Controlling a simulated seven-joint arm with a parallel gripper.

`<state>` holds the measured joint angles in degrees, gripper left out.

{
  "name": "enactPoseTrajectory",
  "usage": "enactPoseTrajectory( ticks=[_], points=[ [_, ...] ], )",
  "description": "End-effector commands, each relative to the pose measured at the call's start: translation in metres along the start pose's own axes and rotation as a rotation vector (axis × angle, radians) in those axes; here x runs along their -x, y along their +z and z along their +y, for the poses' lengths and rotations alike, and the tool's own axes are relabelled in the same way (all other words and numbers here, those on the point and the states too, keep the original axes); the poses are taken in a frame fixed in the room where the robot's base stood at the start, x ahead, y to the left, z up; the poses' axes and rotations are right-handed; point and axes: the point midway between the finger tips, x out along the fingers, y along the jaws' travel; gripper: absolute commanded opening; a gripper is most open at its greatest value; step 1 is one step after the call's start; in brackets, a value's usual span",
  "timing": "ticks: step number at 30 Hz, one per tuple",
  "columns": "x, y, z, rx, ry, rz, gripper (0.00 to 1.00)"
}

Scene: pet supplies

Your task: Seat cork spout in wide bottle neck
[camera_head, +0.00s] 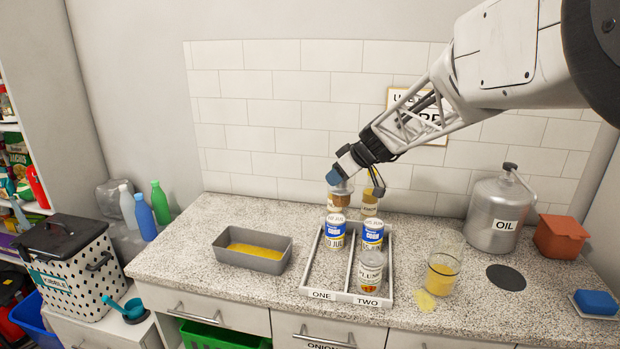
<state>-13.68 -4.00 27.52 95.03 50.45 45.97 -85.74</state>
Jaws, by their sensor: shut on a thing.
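My gripper (338,178) is in the middle of the picture, its blue-tipped fingers pointing down over the back of the tray. It is shut on the cork spout (339,199), whose pale upper part is partly hidden by the fingers and whose brown cork shows below. Directly under or behind it, a bottle with a pale label (334,210) stands at the back of lane ONE, mostly hidden by the spout and the can in front. I cannot tell whether the cork touches a bottle neck. Another cork-topped bottle (369,204) stands at the back of lane TWO.
The two-lane tray (345,297) also holds two blue-and-white cans (335,232) and a glass jar (370,272). A grey pan (251,265) is left; a glass of yellow grain (442,270), spilled grain and an oil can (496,212) are right. The counter's front left is clear.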

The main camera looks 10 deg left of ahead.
Motion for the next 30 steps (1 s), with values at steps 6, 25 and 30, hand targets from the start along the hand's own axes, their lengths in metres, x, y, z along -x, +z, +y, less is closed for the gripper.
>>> enactPoseTrajectory(
  ticks=[6,25,30],
  points=[
    [0.045,0.032,0.016,-0.005,0.005,0.003,0.08],
    [0.168,0.122,0.034,-0.012,0.013,0.02,0.08],
    [0.199,0.145,0.033,-0.011,0.015,0.027,0.08]
  ],
)
